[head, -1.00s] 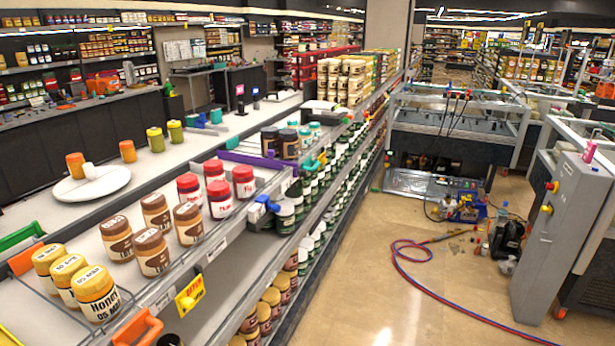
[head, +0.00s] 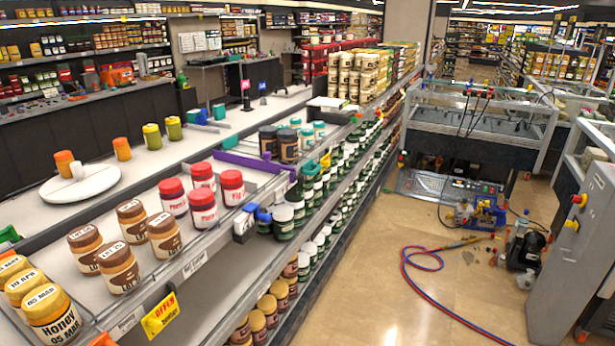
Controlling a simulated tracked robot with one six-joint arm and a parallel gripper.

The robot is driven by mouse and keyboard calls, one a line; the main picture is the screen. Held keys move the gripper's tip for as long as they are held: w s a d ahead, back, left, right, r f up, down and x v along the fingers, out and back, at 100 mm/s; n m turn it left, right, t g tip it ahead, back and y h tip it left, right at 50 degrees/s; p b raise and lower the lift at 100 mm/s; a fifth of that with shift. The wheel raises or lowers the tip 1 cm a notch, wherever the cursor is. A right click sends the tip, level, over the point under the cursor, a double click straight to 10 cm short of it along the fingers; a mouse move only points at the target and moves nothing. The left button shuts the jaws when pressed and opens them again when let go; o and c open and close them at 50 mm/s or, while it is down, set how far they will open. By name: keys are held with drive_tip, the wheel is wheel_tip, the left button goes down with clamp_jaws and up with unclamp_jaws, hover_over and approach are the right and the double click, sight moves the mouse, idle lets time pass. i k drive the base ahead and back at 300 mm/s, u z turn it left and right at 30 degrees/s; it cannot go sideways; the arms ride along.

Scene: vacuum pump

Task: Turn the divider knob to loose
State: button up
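A blue clamp-like fitting (head: 250,219) sits on the front rail of the near shelf, below and right of the red-lidded jars. A long purple divider (head: 240,160) lies across the shelf behind them, with a teal fitting (head: 312,166) near its right end. I cannot tell which of these carries the divider knob, or whether any knob is tight or loose; they are too small. My gripper is not in view.
Red-lidded jars (head: 203,208), brown-lidded jars (head: 118,268) and honey jars (head: 52,312) crowd the shelf. Right of it the floor (head: 385,290) is clear up to a red and blue hose (head: 425,285). A grey cabinet (head: 578,255) stands at right.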

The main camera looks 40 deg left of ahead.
sight(301, 178)
drive_tip(key=z, duration=0.05)
drive_tip(key=i, duration=2)
drive_tip(key=u, duration=3.2)
